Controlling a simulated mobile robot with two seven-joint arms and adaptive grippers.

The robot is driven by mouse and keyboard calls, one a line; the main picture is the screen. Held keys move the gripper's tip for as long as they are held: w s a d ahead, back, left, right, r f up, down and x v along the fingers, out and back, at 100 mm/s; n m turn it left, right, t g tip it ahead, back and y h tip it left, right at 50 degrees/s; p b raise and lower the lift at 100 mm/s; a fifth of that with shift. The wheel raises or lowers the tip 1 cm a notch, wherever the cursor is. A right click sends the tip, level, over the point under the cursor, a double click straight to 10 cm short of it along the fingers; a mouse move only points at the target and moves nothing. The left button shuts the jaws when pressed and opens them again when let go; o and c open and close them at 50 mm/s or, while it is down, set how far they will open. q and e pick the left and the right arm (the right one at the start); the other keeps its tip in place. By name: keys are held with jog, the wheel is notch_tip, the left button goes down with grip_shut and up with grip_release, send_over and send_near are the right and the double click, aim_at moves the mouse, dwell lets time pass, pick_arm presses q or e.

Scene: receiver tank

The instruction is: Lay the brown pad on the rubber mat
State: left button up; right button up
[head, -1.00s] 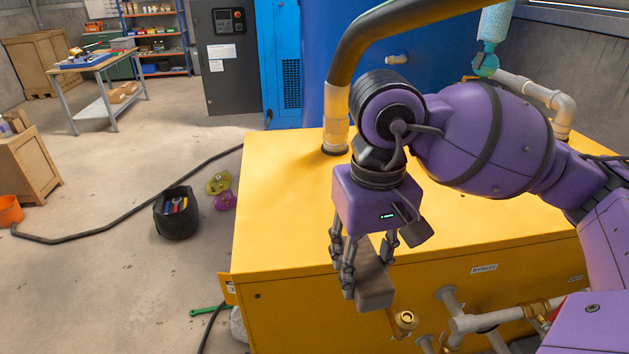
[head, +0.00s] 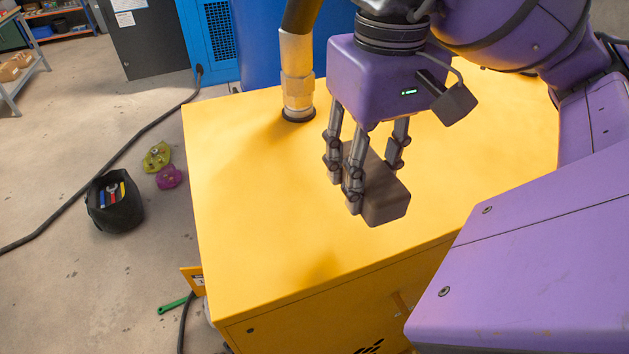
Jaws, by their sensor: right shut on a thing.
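The brown pad (head: 386,196), a grey-brown block, is in the head view right of centre. My right gripper (head: 372,180) points down and is shut on the pad, with fingers on both sides of it. The pad hangs over the top of the yellow cabinet (head: 250,210), near its front edge. I cannot tell exactly how high it is above that top. I see no rubber mat in this view. My left gripper is not in view.
A thick hose with a metal fitting (head: 297,75) rises from the cabinet's back left. On the floor at left are a black tool bucket (head: 113,203), a yellow-green item (head: 156,157), a magenta item (head: 169,177) and a long dark cable (head: 100,175). The cabinet top left of the gripper is clear.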

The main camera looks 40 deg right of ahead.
aim_at(312, 205)
jog(key=w+f, duration=0.1)
jog(key=w, duration=0.1)
jog(key=w+f, duration=0.1)
jog(key=w, duration=0.1)
jog(key=w+f, duration=0.1)
jog(key=w, duration=0.1)
jog(key=shift+w+a+f, duration=0.15)
jog(key=shift+a+f, duration=0.15)
jog(key=shift+a, duration=0.05)
jog(key=w+f, duration=0.1)
jog(key=f, duration=0.1)
jog(key=w+f, duration=0.1)
jog(key=w, duration=0.1)
jog(key=shift+a+f, duration=0.1)
jog(key=shift+f, duration=0.25)
jog(key=shift+w+f, duration=0.4)
jog(key=shift+f, duration=0.05)
jog(key=shift+w+f, duration=0.2)
jog(key=shift+f, duration=1.55)
jog(key=shift+f, duration=0.25)
jog(key=o, duration=1.2)
jog(key=shift+r, duration=0.1)
